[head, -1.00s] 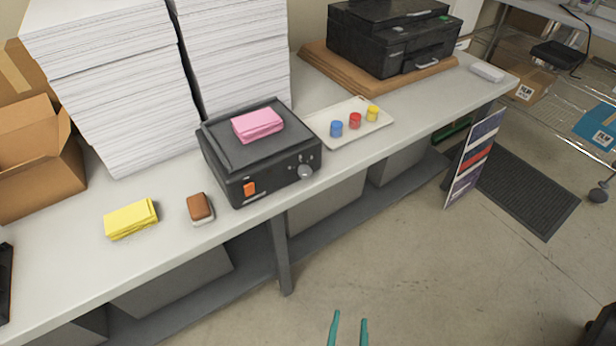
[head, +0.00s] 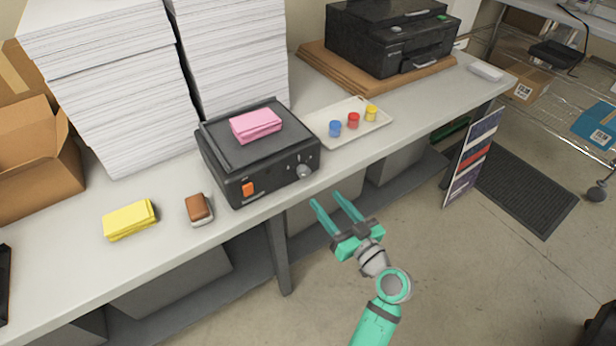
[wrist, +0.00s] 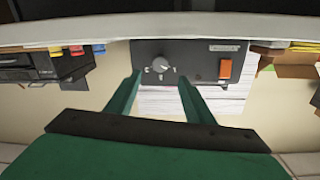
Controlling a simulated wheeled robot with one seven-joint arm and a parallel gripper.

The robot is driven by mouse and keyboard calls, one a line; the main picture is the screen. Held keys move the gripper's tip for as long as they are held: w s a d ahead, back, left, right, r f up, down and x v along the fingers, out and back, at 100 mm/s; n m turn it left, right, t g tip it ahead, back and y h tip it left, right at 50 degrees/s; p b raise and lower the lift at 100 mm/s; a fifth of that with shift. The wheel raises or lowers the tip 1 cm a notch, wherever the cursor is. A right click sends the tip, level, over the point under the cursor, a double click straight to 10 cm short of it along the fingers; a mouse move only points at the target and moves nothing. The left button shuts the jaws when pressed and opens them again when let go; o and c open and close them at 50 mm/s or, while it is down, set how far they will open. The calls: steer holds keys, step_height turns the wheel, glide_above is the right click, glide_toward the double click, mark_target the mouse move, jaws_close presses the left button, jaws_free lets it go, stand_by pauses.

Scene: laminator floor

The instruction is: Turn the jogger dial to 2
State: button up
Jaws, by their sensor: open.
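The jogger (head: 255,160) is a black box with a dark tray top on the bench, a pink paper stack (head: 256,125) lying on it. Its grey dial (head: 304,171) is on the right of the front face, and an orange switch (head: 248,189) is on the left. The wrist view appears upside down and shows the dial (wrist: 160,65) between my fingertips, farther off, with small marks around it too small to read. My gripper (head: 324,200) is open and empty, in front of and below the dial, apart from it.
A tray (head: 366,135) with blue, red and yellow pots stands right of the jogger. A yellow stack (head: 130,219) and a brown-topped block (head: 199,208) lie left. Tall paper stacks (head: 110,80) stand behind. The floor before the bench is clear.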

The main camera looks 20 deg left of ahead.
mark_target(306, 175)
steer(key=x, duration=1.1)
steer(key=shift+r, duration=0.15)
steer(key=c, duration=1)
